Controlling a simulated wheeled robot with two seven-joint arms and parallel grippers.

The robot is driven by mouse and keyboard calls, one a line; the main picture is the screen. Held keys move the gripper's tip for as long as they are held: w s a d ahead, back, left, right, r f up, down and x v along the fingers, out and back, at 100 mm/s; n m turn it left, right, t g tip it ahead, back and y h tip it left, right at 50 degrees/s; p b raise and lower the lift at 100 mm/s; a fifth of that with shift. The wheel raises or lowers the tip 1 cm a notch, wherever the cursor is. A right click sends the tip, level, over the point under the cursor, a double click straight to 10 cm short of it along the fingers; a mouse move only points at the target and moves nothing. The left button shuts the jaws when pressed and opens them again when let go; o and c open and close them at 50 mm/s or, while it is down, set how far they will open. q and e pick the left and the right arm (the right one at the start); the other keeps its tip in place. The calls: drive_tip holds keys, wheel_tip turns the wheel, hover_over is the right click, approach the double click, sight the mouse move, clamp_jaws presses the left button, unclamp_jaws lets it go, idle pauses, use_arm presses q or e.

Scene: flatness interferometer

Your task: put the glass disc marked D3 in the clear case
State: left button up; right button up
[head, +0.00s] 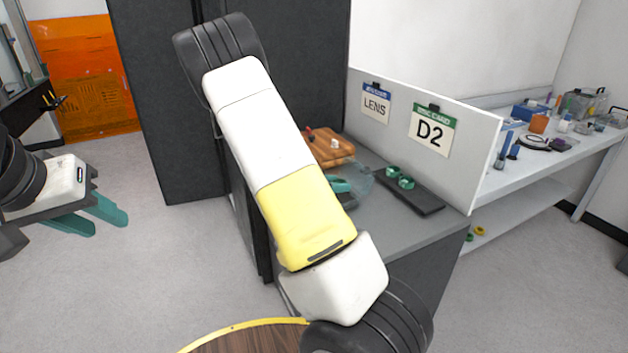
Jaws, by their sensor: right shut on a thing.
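My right gripper (340,185) shows only in part, as teal fingers behind my own yellow and white arm link. It is over the grey bench, shut on a clear round thing (360,186) that looks like a glass disc. Most of that thing is hidden by the arm, and no D3 mark can be read. My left gripper (97,217) is at the far left, over the floor, with its teal fingers apart and empty. I cannot make out the clear case for certain.
A dark tray (425,201) with two green ring-like pieces (399,177) lies on the grey bench (385,228). An orange-brown block (330,148) stands behind. A white panel (474,150) carries LENS and D2 cards. A cluttered white table (560,160) is at the right.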

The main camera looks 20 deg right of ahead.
drive_tip(key=shift+f, duration=0.8)
drive_tip(key=shift+f, duration=0.15)
drive_tip(key=o, duration=1.4)
